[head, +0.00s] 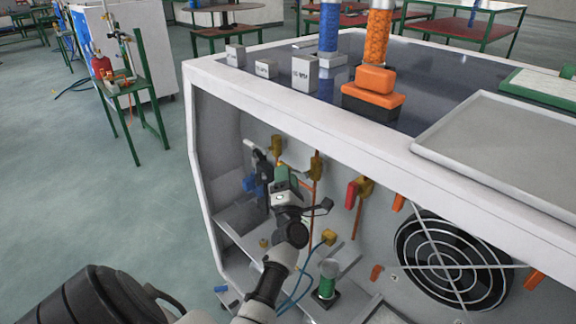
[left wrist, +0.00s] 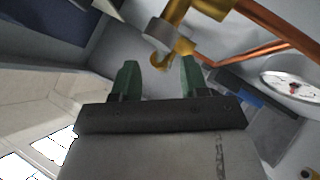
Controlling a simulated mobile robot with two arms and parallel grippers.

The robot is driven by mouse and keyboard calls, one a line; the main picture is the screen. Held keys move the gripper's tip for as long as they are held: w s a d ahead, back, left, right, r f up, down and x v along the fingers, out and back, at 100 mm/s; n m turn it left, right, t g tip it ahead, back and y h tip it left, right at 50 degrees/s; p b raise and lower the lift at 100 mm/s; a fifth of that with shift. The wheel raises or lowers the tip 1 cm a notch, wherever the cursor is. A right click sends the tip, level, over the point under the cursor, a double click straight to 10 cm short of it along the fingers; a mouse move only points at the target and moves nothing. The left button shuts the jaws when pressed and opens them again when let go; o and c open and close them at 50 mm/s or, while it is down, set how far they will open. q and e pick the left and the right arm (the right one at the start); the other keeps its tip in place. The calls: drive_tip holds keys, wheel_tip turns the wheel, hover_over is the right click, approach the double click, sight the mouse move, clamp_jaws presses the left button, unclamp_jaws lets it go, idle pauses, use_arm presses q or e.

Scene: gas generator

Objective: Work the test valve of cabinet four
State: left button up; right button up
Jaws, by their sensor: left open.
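The cabinet (head: 330,125) is a white-edged housing with an open front. Several brass valves on copper pipes line its inner back wall. The leftmost brass valve (head: 276,145) is just above my left gripper (head: 281,172), whose green fingers reach into the cabinet. In the left wrist view, my left gripper (left wrist: 159,75) is open, with nothing between its fingers. A brass fitting (left wrist: 172,48) with a small hooked end is just beyond the fingertips, roughly centred between them. I cannot tell whether they touch. No label shows which valve is the test valve. My right gripper is out of view.
A second brass valve (head: 316,166) and one with a red handle (head: 352,194) are to the right. A caged fan (head: 453,262) fills the right side. A round gauge (left wrist: 291,86) and copper pipe (left wrist: 275,32) are close to my gripper.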

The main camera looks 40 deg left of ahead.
use_arm(q)
drive_tip(key=shift+x, duration=1.65)
clamp_jaws()
